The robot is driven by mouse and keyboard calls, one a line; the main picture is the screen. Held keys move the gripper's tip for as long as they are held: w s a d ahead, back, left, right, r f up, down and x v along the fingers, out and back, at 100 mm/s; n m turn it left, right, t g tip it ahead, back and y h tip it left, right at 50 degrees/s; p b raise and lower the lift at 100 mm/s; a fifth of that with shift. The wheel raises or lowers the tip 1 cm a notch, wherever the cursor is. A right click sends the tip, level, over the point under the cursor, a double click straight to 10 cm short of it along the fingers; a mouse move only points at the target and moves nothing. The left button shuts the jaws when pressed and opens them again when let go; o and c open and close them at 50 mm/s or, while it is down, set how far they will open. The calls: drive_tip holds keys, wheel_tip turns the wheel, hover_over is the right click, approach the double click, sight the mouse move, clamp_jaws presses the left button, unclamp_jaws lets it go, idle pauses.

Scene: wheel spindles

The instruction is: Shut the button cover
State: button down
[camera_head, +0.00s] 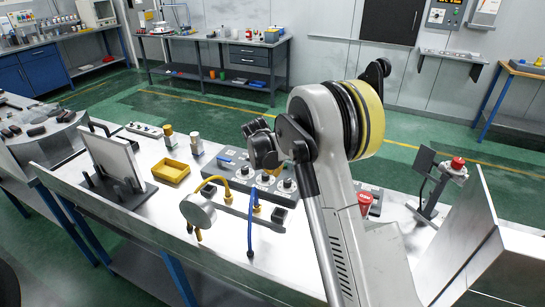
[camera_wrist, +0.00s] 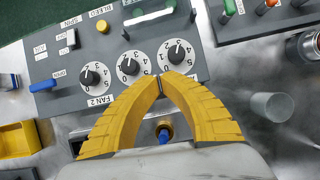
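At the right of the head view, a red button (camera_head: 458,162) sits on a small light box on a stand. A dark flat plate (camera_head: 424,162) stands tilted up beside it, apart from the button top; I cannot tell for sure that this is the button cover. Neither is recognizable in the wrist view. My gripper (camera_wrist: 159,78) shows two yellow fingers with their tips together and nothing visible held between them. It is over the dial panel, left of the button stand. The fingers cannot be made out clearly in the head view.
The dial panel (camera_wrist: 108,52) has knobs and switches. A yellow tray (camera_head: 171,171), a round grey disc (camera_head: 198,210) and a blue hose (camera_head: 250,230) are at its left and front. Another red button (camera_head: 366,199) lies between panel and stand. A tall metal plate (camera_head: 465,235) rises near the right.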

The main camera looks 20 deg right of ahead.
drive_tip(key=s+a+r+m+t+y+b, duration=0.1)
drive_tip(key=s+a+r+m, duration=0.2)
drive_tip(key=s+r+m, duration=0.6)
drive_tip(key=s+a+r+m+t+y+b, duration=0.1)
drive_tip(key=s+a+r+m, duration=0.25)
drive_tip(key=s+r, duration=0.6)
drive_tip(key=s+a+f+m+y+b, duration=0.1)
drive_tip(key=s+a+f+m, duration=0.1)
drive_tip(key=s+m, duration=0.5)
drive_tip(key=s+a+f+m+t+b, duration=0.1)
drive_tip(key=s+f+m, duration=0.3)
drive_tip(key=s, duration=0.8)
drive_tip(key=shift+s+a+m+y, duration=0.2)
drive_tip(key=shift+a+m+y, duration=0.25)
drive_tip(key=shift+m, duration=0.9)
drive_tip(key=shift+t, duration=0.3)
